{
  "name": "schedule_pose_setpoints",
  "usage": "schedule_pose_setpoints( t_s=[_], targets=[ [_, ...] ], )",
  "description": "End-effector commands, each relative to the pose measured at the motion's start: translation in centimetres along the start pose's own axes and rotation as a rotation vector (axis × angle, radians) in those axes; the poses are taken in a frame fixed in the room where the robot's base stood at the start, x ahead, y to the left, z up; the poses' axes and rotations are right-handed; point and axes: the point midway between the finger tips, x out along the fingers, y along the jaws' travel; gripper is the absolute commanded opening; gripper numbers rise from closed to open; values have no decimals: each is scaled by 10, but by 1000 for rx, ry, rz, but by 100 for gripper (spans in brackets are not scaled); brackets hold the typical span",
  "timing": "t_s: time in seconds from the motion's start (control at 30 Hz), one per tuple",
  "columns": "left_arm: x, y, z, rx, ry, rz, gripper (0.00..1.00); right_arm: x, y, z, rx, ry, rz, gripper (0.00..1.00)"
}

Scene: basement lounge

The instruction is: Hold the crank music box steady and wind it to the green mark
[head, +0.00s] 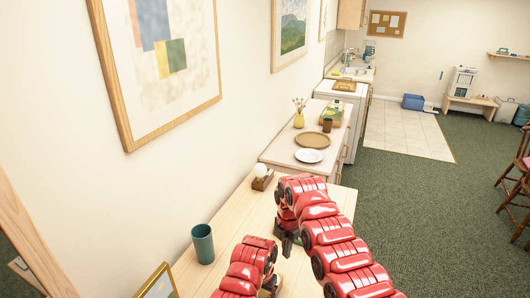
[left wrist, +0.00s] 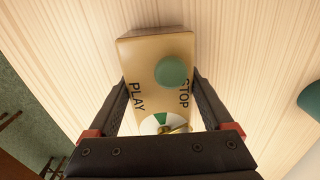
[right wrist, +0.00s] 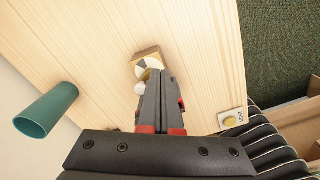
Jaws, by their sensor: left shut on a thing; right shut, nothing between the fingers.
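In the left wrist view the music box (left wrist: 145,73) is a tan box with a round green knob (left wrist: 172,71), the words PLAY and STOP, and a pale dial with a green wedge (left wrist: 160,118). My left gripper (left wrist: 160,95) is shut on its sides; its palm hides the near end. My right gripper (right wrist: 160,75) is shut and empty, pointing at a small wooden block (right wrist: 145,52) with a white-and-dark dial and a white ball. I cannot tell whether that is the same box. In the head view my right gripper (head: 288,243) is low over the table; the arms hide the box.
A green cup (head: 203,244) stands on the light wood table (head: 222,220) near the wall. A wooden block with a white ball (head: 262,177) is farther back. A cabinet beyond holds a round tray (head: 312,140) and a white plate (head: 309,156). A picture frame (head: 157,284) is near left.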

Motion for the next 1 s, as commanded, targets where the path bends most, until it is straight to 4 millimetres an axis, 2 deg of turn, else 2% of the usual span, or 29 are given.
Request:
schedule_pose_setpoints(
  t_s=[0.07, 0.27, 0.6, 1.0],
  targets=[
    [0, 0, 0, 0, 1, 0, 3, -2, -3, 3, 2, -4, -4, 0],
    [0, 0, 0, 0, 1, 0, 3, 8, -4, 2, 1, -7, -6, 0],
    [0, 0, 0, 0, 1, 0, 3, 57, -4, 0, 0, -6, -11, 0],
    [0, 0, 0, 0, 1, 0, 3, 68, -4, 3, 1, -8, -6, 0]
  ],
)
